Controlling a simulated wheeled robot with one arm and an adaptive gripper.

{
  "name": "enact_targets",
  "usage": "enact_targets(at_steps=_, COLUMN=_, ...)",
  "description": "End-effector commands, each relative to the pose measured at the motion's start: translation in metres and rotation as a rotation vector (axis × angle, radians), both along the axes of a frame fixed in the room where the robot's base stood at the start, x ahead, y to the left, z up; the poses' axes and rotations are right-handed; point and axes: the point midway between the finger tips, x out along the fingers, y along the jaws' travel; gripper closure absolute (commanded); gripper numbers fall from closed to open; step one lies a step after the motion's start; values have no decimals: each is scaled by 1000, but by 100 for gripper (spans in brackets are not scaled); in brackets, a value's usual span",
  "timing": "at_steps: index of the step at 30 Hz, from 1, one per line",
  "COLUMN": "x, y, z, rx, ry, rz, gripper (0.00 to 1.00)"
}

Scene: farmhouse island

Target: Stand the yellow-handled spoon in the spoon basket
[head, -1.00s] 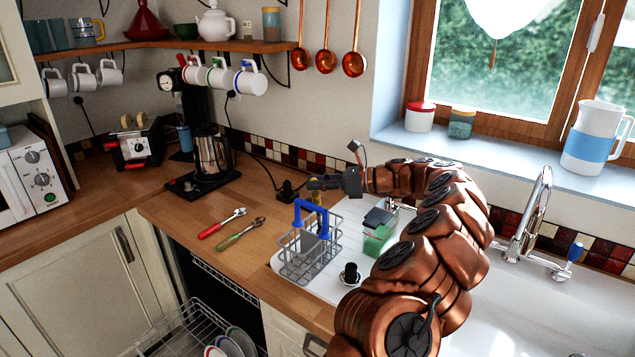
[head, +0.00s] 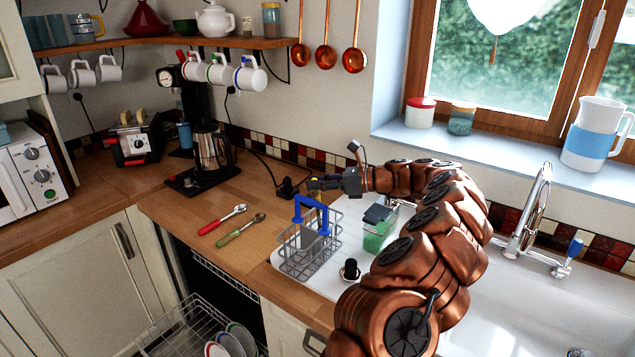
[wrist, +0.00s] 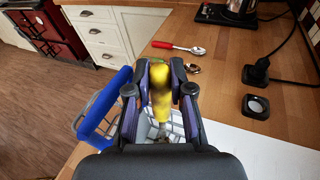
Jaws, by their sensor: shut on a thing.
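My gripper (head: 316,184) is shut on the yellow-handled spoon, just above and behind the basket's blue handle in the head view. In the wrist view the spoon's yellow handle (wrist: 160,88) is between my fingers (wrist: 160,85), and its metal stem points down toward the basket. The spoon's bowl end is hidden, so I cannot tell how deep it reaches. The spoon basket (head: 310,258) is grey wire with a blue handle and stands on the white drainboard. Its blue handle also shows left of my fingers in the wrist view (wrist: 104,103).
A red-handled spoon (head: 219,221) and a green-handled spoon (head: 240,231) lie on the wooden counter left of the basket. A green container (head: 378,234) and a black stopper (head: 350,269) are right of it. The open dishwasher rack (head: 200,318) is below.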

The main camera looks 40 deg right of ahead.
Motion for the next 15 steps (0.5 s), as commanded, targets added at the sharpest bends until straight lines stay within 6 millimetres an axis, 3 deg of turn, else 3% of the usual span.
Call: enact_targets(at_steps=15, x=0, y=0, z=-6, rx=0, ry=0, rz=0, gripper=100)
